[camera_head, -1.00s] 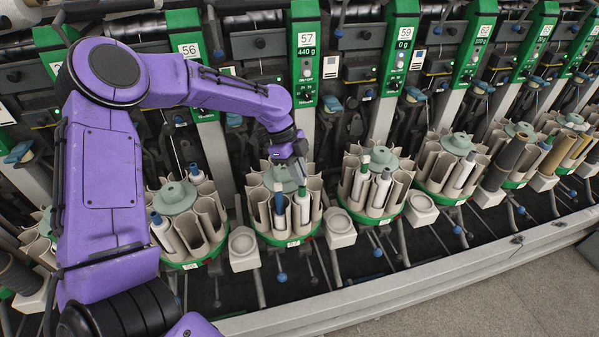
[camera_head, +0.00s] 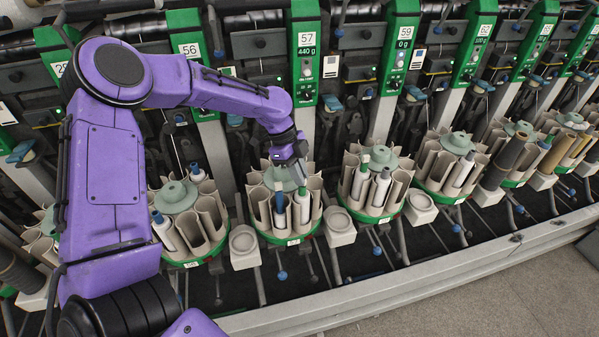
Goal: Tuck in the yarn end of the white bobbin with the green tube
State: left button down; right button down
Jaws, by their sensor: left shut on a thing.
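The white bobbin with the green tube (camera_head: 303,208) stands in a front pocket of the round magazine (camera_head: 290,241) under the 57 sign. It is upright, with its green tip showing at the top. My left gripper (camera_head: 298,176) points down at the top of this magazine, beside the grey-green centre disc and close above the bobbin's tip. Its jaws are shut; the yarn end between them is too fine to make out. The gripper partly hides the disc. My right gripper does not show.
A bobbin with a blue tube (camera_head: 280,212) stands just left of the white one. Neighbouring magazines (camera_head: 375,216) with bobbins stand close on both sides, with pale square cups (camera_head: 340,224) between them. A metal rail (camera_head: 400,277) runs along the front.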

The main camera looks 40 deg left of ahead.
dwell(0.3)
pick_arm(q)
jog(key=c, duration=0.6)
grip_release()
jog(key=shift+c, duration=0.2)
jog(key=shift+r, duration=0.1)
notch_tip(320, 180, up, 7)
jog(key=p, duration=0.7)
jog(key=shift+p, duration=0.3)
